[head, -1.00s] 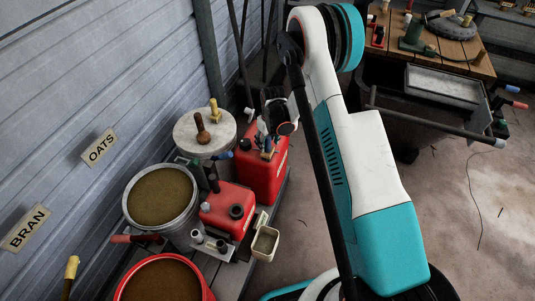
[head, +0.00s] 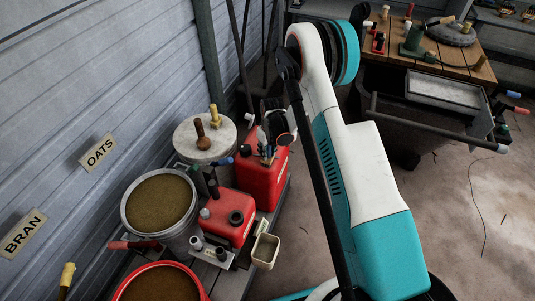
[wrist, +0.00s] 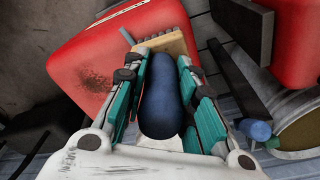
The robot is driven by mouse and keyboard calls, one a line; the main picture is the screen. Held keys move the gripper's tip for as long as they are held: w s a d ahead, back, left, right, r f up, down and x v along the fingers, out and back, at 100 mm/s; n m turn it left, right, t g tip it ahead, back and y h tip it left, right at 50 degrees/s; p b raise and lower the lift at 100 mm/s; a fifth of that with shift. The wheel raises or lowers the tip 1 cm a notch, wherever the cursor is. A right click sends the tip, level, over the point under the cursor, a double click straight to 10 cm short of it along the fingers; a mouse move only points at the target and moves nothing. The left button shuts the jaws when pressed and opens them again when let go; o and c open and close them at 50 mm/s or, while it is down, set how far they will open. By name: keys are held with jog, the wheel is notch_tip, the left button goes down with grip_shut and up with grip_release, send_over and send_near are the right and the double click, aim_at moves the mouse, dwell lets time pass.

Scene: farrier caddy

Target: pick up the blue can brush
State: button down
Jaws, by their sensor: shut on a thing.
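The blue can brush (wrist: 163,98) lies lengthwise between my gripper's two teal-sided fingers (wrist: 165,72) in the wrist view. Its dark blue, rounded handle fills the gap, and a tan block (wrist: 172,44) shows at its far end. My gripper is shut on the handle. In the head view my gripper (head: 270,142) is small and dark, over the top of the tall red can (head: 262,182). The brush is mostly hidden there by the gripper and arm. I cannot tell whether it still touches the can.
A lower red can (head: 228,213), a grain bucket (head: 128,210) and a pale round lid (head: 185,145) with two knobbed tools stand close on the left. A small beige bin (head: 265,251) is in front. The wall is behind; open floor (head: 465,220) lies right.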

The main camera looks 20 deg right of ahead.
notch_tip(320, 180, up, 20)
jog(key=p, duration=0.7)
